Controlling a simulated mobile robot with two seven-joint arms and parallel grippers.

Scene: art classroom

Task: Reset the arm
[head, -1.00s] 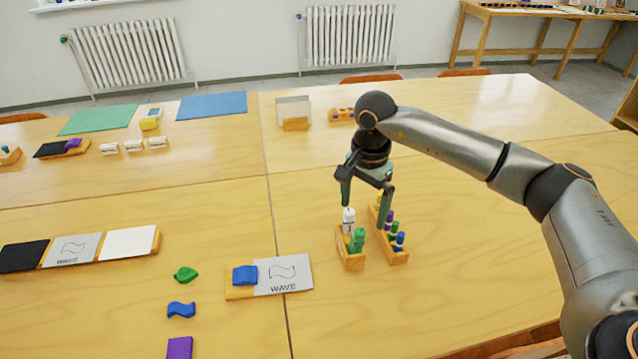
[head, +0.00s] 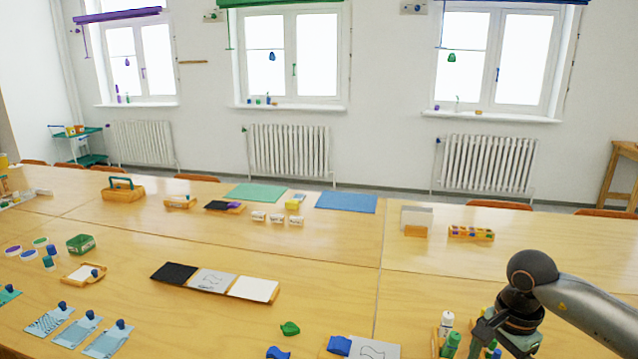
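My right arm comes in from the lower right. Its gripper (head: 500,347) hangs over the marker racks at the bottom edge. Its finger bases stand apart, the left one splayed outward, and the fingertips are cut off by the frame. I see nothing held in the visible part. A white-capped marker (head: 446,321) and a green marker (head: 451,342) stand in the rack left of the gripper. The second rack is mostly hidden behind the gripper and cut off. My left arm is not in view.
A WAVE card (head: 372,350) with a blue block (head: 340,345) lies left of the racks. A panel tray (head: 212,281), a green piece (head: 290,328) and blue stamps (head: 121,323) lie farther left.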

